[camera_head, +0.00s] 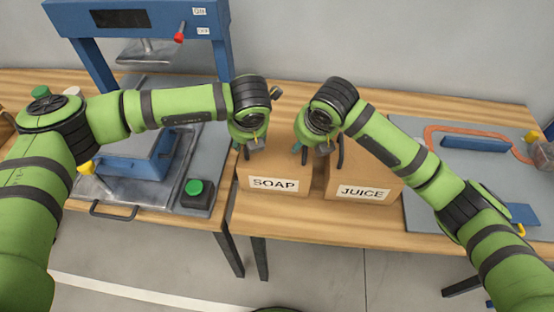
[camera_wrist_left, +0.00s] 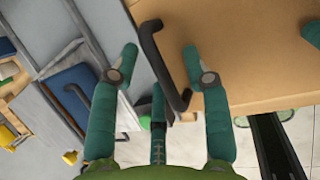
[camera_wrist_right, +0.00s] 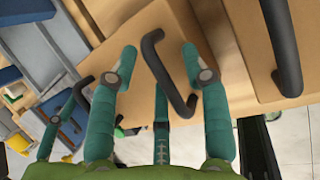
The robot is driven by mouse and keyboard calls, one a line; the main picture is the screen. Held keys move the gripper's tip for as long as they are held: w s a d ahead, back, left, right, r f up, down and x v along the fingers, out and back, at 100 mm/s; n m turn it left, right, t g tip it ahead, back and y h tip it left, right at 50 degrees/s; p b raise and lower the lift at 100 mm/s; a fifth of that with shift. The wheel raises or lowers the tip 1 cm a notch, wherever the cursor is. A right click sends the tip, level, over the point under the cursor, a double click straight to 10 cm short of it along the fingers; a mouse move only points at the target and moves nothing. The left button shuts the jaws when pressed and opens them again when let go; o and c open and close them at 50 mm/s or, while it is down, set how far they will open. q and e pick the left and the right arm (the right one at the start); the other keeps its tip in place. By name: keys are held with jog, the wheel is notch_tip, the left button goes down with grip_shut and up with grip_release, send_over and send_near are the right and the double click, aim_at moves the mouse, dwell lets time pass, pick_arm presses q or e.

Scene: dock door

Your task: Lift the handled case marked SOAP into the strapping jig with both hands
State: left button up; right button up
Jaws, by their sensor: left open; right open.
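The SOAP case (camera_head: 273,180), a tan box with a white label, stands upright on the wooden table, its top partly hidden by my grippers. My left gripper (camera_head: 250,148) is open at its left side; in the left wrist view its fingers stand either side of a dark bar handle (camera_wrist_left: 168,66). My right gripper (camera_head: 311,151) is open at its right side; in the right wrist view its fingers straddle the other dark handle (camera_wrist_right: 166,72). Neither gripper is closed on its handle. No label shows which fixture is the strapping jig.
The JUICE case (camera_head: 362,192) stands close on the right, its handle (camera_wrist_right: 284,48) near my right gripper. A blue press-like frame (camera_head: 222,60) and a green button (camera_head: 195,187) are left. A grey board (camera_head: 420,207) with blue bars and an orange band (camera_head: 465,128) lies right.

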pick_arm(q)
jog(key=shift+f, duration=0.1)
grip_shut()
pick_arm(e)
grip_shut()
pick_arm(q)
jog(key=shift+w+r, duration=0.1)
jog(key=shift+r, duration=0.15)
pick_arm(e)
jog(key=shift+w+r, duration=0.1)
jog(key=shift+r, duration=0.05)
